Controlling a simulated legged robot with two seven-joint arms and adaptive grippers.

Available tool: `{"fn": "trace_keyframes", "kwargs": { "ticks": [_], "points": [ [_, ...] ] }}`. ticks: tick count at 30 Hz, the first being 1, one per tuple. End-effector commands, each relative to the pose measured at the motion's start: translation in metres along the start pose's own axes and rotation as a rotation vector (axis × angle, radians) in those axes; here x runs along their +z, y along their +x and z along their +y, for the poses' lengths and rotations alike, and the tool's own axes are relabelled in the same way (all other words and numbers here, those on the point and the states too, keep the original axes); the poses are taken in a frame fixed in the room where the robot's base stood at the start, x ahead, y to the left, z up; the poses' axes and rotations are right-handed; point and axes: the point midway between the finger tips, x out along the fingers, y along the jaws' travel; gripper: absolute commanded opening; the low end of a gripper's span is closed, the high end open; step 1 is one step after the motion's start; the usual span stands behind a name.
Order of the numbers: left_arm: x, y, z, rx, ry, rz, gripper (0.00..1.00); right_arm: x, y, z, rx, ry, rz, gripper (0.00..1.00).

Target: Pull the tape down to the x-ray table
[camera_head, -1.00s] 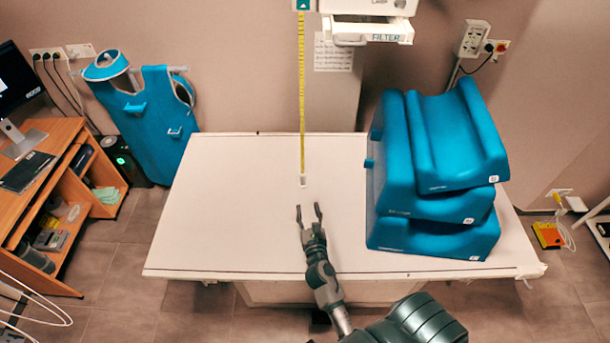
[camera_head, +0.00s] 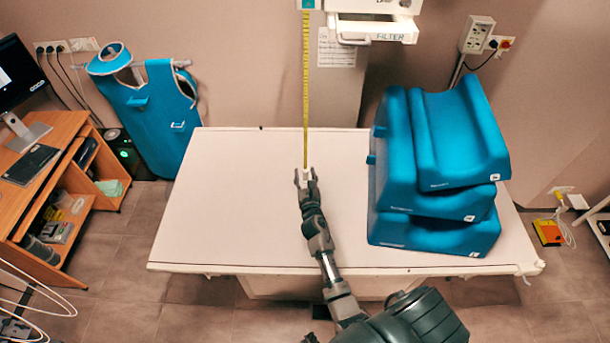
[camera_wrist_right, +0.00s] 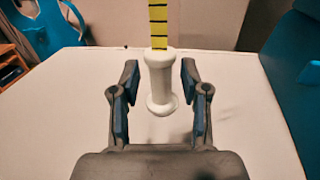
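The yellow tape (camera_head: 306,95) hangs straight down from a green-labelled housing at the top of the head view. It also shows in the right wrist view (camera_wrist_right: 158,22), with a white spool-shaped handle (camera_wrist_right: 160,82) at its lower end. My right gripper (camera_head: 305,178) is at the tape's lower end, above the x-ray table (camera_head: 235,215). In the right wrist view its open fingers (camera_wrist_right: 158,85) stand on either side of the handle, with gaps on both sides. The handle's middle is narrower than its ends. My left gripper is not in view.
A stack of blue foam cushions (camera_head: 430,232) stands on the table's right part. A white FILTER unit (camera_head: 375,30) hangs above the back. A blue apron (camera_head: 160,115) hangs at the left, near a wooden desk (camera_head: 50,135). The table's left part is clear.

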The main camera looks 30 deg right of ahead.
Motion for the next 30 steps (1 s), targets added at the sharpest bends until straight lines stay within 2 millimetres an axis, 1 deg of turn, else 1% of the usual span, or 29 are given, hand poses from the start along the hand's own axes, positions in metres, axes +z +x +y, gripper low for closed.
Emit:
{"fn": "trace_keyframes", "kwargs": {
  "ticks": [1, 2, 3, 5, 6, 12, 14, 17, 24, 27, 30],
  "points": [
    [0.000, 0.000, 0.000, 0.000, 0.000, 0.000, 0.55, 0.000, 0.000, 0.000, 0.000, 0.000, 0.000, 0.35],
    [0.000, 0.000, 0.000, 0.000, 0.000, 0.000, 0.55, 0.000, 0.000, 0.000, 0.000, 0.000, 0.000, 0.28],
    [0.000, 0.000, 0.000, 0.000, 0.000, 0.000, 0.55, 0.000, 0.000, 0.000, 0.000, 0.000, 0.000, 0.18],
    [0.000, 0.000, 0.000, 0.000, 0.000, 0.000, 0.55, 0.000, 0.000, 0.000, 0.000, 0.000, 0.000, 0.03],
    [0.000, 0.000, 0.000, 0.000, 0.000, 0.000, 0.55, 0.000, 0.000, 0.000, 0.000, 0.000, 0.000, 0.00],
    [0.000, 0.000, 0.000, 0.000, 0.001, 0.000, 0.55, -0.001, 0.000, 0.000, 0.000, 0.000, 0.000, 0.00],
    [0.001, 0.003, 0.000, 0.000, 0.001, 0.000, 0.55, -0.004, 0.000, 0.000, 0.001, 0.000, 0.000, 0.00],
    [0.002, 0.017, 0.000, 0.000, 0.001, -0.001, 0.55, -0.018, 0.000, 0.000, 0.001, 0.000, 0.001, 0.00],
    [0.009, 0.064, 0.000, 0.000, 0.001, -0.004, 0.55, -0.071, 0.000, 0.000, 0.001, -0.002, 0.003, 0.00],
    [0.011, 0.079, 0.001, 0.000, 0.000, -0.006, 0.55, -0.087, -0.001, 0.000, 0.001, -0.001, 0.003, 0.00],
    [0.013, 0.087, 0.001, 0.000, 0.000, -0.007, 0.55, -0.097, -0.001, 0.000, 0.000, -0.002, 0.004, 0.00]
  ]
}}
